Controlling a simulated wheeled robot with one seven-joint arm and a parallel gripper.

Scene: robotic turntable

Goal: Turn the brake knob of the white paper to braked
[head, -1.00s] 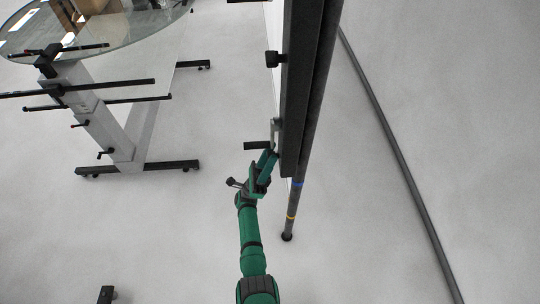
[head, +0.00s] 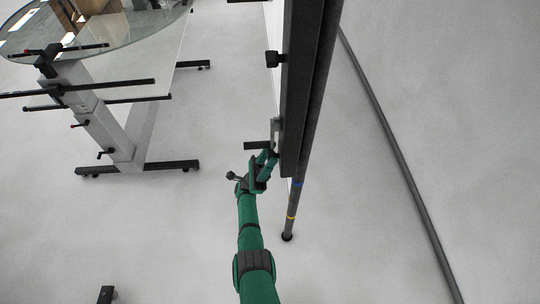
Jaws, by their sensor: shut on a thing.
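My green gripper (head: 266,160) is at the lower end of a dark vertical frame (head: 296,90), to the left of it. Its fingers are shut on a small dark knob at the frame's side, mostly hidden by the fingers. A grey bracket with a black handle (head: 257,145) sits just above the fingertips. Another black knob (head: 272,59) sticks out left from the frame higher up. The white paper (head: 270,25) shows only as a thin pale strip along the frame's left edge.
A glass-topped turntable (head: 110,30) with boxes on it stands at the upper left, on a grey column with black rods and feet. A dark bar (head: 390,150) crosses the floor at right.

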